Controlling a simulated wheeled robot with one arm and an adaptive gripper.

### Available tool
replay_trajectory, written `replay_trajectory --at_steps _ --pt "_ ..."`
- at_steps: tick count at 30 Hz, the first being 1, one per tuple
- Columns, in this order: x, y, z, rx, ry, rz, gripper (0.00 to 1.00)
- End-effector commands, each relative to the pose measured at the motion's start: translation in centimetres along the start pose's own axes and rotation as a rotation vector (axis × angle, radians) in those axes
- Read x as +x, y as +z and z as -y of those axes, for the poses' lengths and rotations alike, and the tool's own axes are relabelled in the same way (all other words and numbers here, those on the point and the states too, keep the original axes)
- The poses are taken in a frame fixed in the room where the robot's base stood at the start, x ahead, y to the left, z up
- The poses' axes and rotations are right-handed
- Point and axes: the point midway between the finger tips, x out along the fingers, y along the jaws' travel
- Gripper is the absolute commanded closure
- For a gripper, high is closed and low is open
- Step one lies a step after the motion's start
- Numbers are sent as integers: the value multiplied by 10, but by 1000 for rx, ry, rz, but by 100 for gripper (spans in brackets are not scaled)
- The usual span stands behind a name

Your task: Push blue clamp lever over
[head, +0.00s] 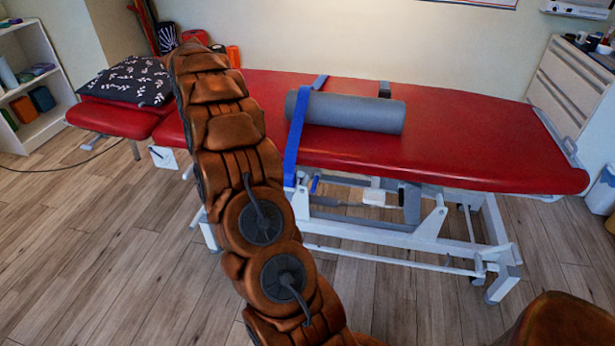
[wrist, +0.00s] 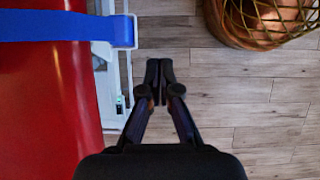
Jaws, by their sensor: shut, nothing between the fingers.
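The blue clamp lever (head: 314,184) shows in the head view as a small blue piece under the near edge of the red treatment table (head: 460,150), just right of the hanging blue strap (head: 293,150). In the wrist view, a small dark part with a pale blue-green spot (wrist: 120,101) sits at the white frame; I cannot tell whether it is the lever. My gripper (wrist: 158,64) is shut and empty, pointing down over the floor to the right of the table edge and frame, apart from both. In the head view my gripper is hidden behind my arm.
A grey roll (head: 350,112) lies on the table under the strap. The white table base (head: 430,222) has bars and legs below. A patterned pillow (head: 128,82) lies at the left end. The wooden floor (head: 110,255) in front is clear.

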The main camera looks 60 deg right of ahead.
Motion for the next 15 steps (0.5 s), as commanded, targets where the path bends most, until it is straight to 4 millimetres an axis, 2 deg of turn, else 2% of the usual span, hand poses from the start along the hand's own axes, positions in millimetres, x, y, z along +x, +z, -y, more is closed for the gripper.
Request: replay_trajectory --at_steps 1,6,12,15 --pt "6 5 -15 4 -4 16 100" --pt "25 23 -53 8 -14 64 100" --pt "41 38 -76 11 -24 99 100" --pt "45 41 -81 10 -26 106 100"
